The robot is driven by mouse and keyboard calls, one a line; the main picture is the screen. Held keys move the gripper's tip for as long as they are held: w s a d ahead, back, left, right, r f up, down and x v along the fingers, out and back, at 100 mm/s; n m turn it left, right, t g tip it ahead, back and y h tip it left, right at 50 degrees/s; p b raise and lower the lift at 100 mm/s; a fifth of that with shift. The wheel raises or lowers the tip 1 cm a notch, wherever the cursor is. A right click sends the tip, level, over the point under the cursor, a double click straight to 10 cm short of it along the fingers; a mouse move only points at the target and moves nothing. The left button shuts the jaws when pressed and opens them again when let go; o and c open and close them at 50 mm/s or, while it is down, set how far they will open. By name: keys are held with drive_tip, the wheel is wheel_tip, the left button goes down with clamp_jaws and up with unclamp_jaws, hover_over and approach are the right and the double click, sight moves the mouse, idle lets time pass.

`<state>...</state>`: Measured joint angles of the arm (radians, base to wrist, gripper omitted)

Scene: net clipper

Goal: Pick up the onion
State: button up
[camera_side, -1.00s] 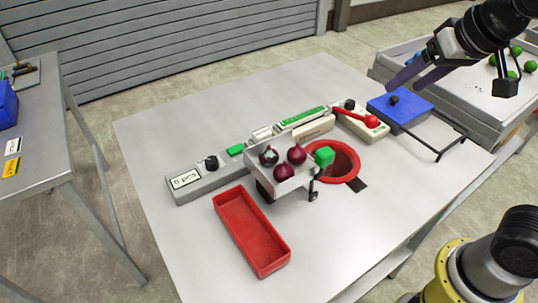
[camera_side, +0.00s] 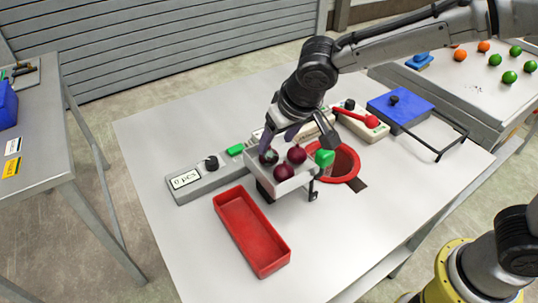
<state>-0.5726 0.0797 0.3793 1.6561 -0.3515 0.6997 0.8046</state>
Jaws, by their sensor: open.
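Three dark red onions sit in a small white tray (camera_side: 291,187) on the net clipper in the middle of the table: one at the left (camera_side: 268,157), one at the right (camera_side: 297,154) and one at the front (camera_side: 284,173). My gripper (camera_side: 298,145) is open above the tray, pointing down. One finger is at the left by the left onion, the other at the right near a green block (camera_side: 324,158). Whether a finger touches an onion, I cannot tell.
A red bin (camera_side: 251,232) stands in front of the tray. A red funnel ring (camera_side: 347,163) and a red-handled lever (camera_side: 371,122) are to the right, with a blue box (camera_side: 400,110) behind. A grey display box (camera_side: 186,181) is at the left. The front of the table is clear.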

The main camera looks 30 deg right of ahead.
sight(270, 150)
drive_tip(key=shift+x, duration=3.45)
drive_tip(key=shift+d, duration=0.1)
drive_tip(key=c, duration=1)
drive_tip(key=shift+r, duration=0.15)
drive_tip(key=shift+r, duration=0.25)
drive_tip(key=r, duration=0.3)
drive_tip(key=shift+s+d+r, duration=0.1)
drive_tip(key=shift+s+r, duration=0.05)
drive_tip(key=shift+s, duration=0.1)
drive_tip(key=s+d+r, duration=0.2)
drive_tip(key=s+r, duration=0.1)
drive_tip(key=s, duration=0.1)
drive_tip(key=s+d+r, duration=0.2)
drive_tip(key=s+r, duration=0.1)
drive_tip(key=s, duration=0.1)
drive_tip(key=s+d+r, duration=0.1)
drive_tip(key=s+r, duration=0.2)
drive_tip(key=s, duration=0.1)
drive_tip(key=shift+s+d, duration=0.1)
drive_tip(key=shift+d, duration=0.3)
